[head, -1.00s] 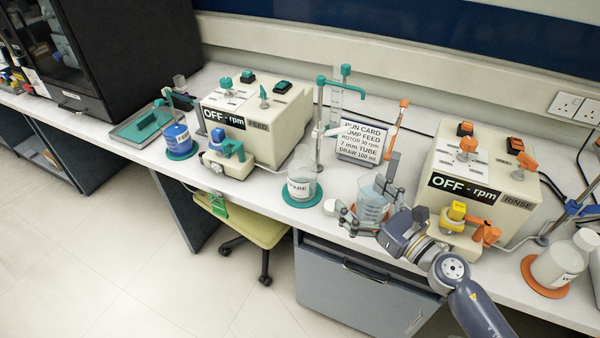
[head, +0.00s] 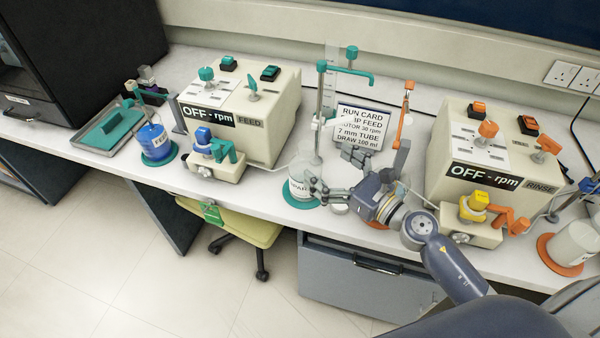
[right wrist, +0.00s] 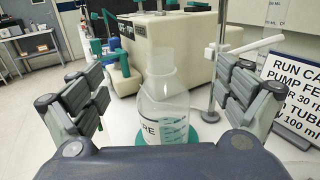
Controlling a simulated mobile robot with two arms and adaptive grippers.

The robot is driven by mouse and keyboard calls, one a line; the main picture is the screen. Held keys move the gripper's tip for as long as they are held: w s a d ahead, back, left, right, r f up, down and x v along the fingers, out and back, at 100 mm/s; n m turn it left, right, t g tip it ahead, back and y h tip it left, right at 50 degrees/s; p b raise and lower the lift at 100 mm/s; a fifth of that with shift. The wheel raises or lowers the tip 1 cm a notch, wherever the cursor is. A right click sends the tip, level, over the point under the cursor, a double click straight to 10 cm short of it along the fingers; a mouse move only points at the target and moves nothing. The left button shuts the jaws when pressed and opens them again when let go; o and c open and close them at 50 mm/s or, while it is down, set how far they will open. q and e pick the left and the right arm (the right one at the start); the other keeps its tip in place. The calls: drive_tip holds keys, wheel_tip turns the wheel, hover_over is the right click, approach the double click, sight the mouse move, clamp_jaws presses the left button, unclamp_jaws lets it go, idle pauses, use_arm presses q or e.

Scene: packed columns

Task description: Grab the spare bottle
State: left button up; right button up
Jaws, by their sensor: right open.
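The spare bottle (head: 299,184) is clear, with a white label ending in "ARE", and stands upright on a teal round mat (head: 290,203) near the bench's front edge. My right gripper (head: 322,184) reaches it from the right in the head view, covering part of it. In the right wrist view the bottle (right wrist: 163,108) stands ahead of the palm, between the lines of the two spread fingers (right wrist: 165,95). The fingers are open and I see no contact. My left gripper is not in view.
The FEED pump (head: 240,115) stands behind left and the RINSE pump (head: 490,160) to the right. A teal-armed stand (head: 319,110) and the run card (head: 362,130) are close behind. A blue FEED bottle (head: 154,140) is at left. Floor lies in front.

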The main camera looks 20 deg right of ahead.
sight(313, 165)
drive_tip(key=shift+s+d+f+b, duration=0.2)
drive_tip(key=shift+f+b, duration=0.15)
drive_tip(key=shift+f, duration=0.15)
wheel_tip(313, 165, down, 3)
drive_tip(key=b, duration=0.2)
drive_tip(key=shift+r+b, duration=0.2)
drive_tip(key=shift+b, duration=0.1)
wheel_tip(313, 165, down, 5)
drive_tip(key=b, duration=0.5)
drive_tip(key=p+x, duration=0.2)
drive_tip(key=x, duration=0.5)
drive_tip(key=shift+w, duration=0.1)
drive_tip(key=shift+w+a, duration=0.15)
drive_tip(key=shift+w, duration=0.05)
drive_tip(key=c, duration=1.2)
